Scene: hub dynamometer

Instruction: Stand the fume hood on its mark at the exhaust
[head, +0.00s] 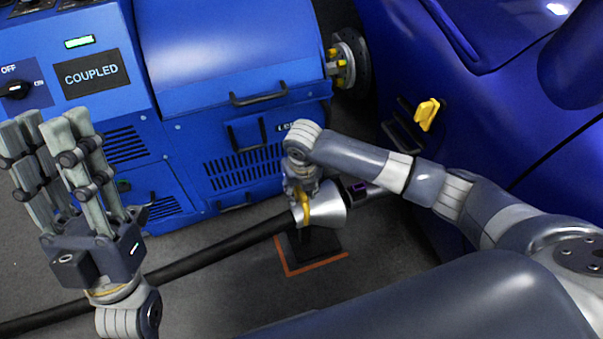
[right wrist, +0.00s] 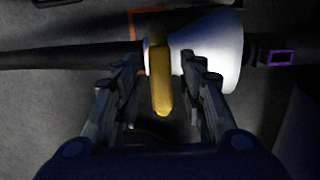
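The fume hood (head: 328,203) is a pale metal cone with a yellow handle (head: 304,209) and a dark foot (head: 318,245). Its wide mouth faces right, towards the exhaust pipe with a purple marking (head: 358,189). The foot appears to be within the orange floor mark (head: 289,273), whose far side is hidden. My right gripper (right wrist: 163,68) is over the hood with its fingers apart, one either side of the yellow handle (right wrist: 161,85), with gaps visible. My left gripper (head: 44,130) is raised at the left, open and empty, clear of the hood.
A black hose (head: 215,243) runs from the hood to the lower left across the floor. The blue dynamometer cabinet (head: 230,100), showing COUPLED, stands behind. A blue car (head: 480,110) is at the right. Grey floor is clear in front of the mark.

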